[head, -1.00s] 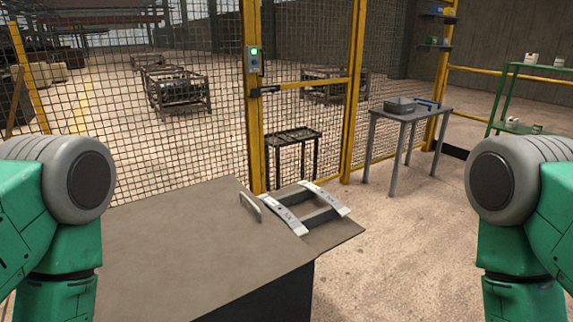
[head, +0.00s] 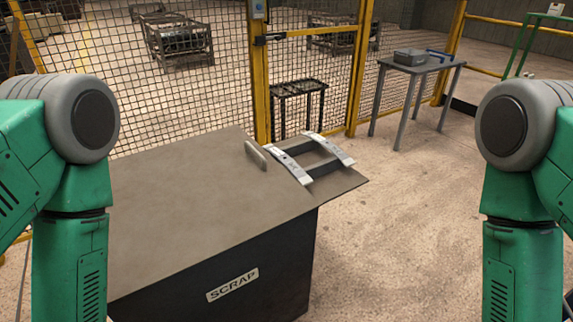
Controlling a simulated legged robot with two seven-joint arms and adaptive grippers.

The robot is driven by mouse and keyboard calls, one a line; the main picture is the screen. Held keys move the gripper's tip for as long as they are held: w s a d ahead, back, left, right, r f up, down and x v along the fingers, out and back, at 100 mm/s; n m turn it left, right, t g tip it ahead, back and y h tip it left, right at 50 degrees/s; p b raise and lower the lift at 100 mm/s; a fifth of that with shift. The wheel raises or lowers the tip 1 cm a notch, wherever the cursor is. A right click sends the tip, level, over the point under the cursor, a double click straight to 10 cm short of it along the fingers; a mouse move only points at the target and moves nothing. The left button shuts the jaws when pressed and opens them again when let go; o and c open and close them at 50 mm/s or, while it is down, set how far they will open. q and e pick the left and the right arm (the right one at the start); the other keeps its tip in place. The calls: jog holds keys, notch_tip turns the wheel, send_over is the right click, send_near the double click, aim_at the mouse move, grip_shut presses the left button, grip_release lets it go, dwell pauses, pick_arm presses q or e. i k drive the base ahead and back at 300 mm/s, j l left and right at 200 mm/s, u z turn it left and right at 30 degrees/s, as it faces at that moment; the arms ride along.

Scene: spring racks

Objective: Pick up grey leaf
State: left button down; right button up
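Two light grey curved strips, which look like leaves, sit on the scrap box lid (head: 190,190). The left strip (head: 289,167) and the right strip (head: 329,148) have dark marks and are joined by dark crossbars (head: 322,168). A small grey-beige curved bar (head: 255,155) stands on the lid just left of them; it may be a handle. I cannot tell which piece is the grey leaf. My green arms show at both sides, but neither gripper is in the picture, and nothing of mine touches the strips.
The dark box under the lid bears a SCRAP label (head: 232,285). A yellow-framed mesh fence (head: 200,80) stands behind it. A dark rack stand (head: 298,92) and a grey table (head: 420,66) with a grey case (head: 410,57) are beyond. Floor to the right is clear.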

aim_at(300, 174)
jog(key=k+j+z, duration=0.2)
jog(key=j+z, duration=0.25)
jog(key=j, duration=0.15)
jog(key=j+z, duration=0.15)
jog(key=z, duration=0.3)
jog(key=j+z, duration=0.2)
jog(key=z, duration=0.2)
